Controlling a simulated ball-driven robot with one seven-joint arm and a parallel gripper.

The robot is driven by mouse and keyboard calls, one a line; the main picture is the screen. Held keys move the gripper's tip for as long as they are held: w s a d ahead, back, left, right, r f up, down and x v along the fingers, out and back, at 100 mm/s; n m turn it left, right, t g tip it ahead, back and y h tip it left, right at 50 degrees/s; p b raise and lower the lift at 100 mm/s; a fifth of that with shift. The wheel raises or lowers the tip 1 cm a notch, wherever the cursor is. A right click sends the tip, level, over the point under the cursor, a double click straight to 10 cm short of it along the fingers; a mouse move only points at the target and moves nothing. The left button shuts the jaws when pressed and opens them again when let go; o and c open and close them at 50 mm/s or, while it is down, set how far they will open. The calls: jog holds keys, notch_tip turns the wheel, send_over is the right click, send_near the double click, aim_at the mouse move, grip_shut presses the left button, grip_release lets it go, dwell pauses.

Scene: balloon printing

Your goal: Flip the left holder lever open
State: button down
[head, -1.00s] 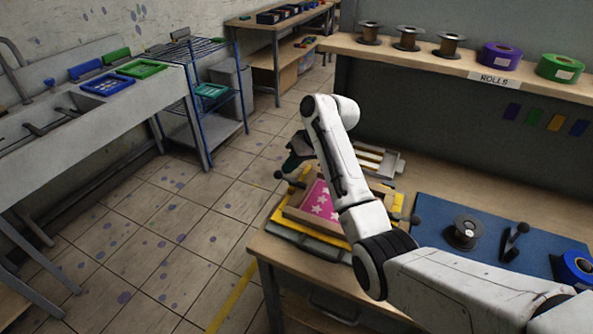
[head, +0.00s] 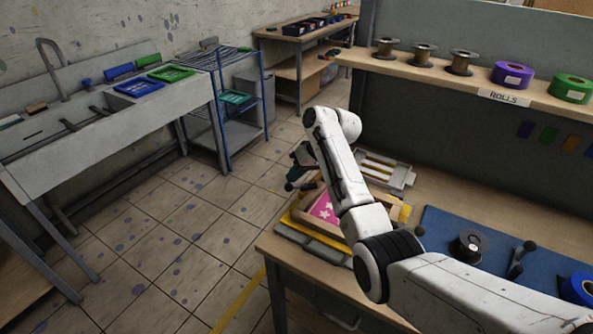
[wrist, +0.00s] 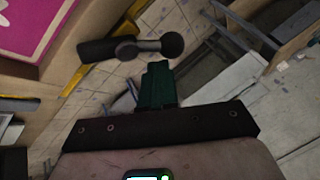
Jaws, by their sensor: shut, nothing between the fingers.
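The left holder lever is black with a round knob (wrist: 172,45) and a thick handle (wrist: 97,48), beside the yellow holder edge in the wrist view. In the head view a dark knob (head: 289,187) shows at the left end of the holder. My gripper (wrist: 158,70) has dark green fingers, shut and empty, with their tips close to the knob in the wrist view. I cannot tell whether they touch it. My gripper also shows in the head view (head: 299,172), just above the knob. The wooden frame with a pink starred screen (head: 323,208) sits on the holder, partly hidden by my arm.
The right lever knob (head: 418,230) stands at the holder's other end. A grey tray with yellow strips (head: 385,170) lies behind the holder. The floor to the left is clear.

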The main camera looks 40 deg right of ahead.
jog(key=shift+s+a+n+g+y, duration=0.2)
jog(key=shift+n+g+y, duration=0.15)
jog(key=shift+n, duration=0.35)
jog(key=shift+a, duration=0.15)
jog(key=shift+r, duration=0.1)
dwell(1.0)
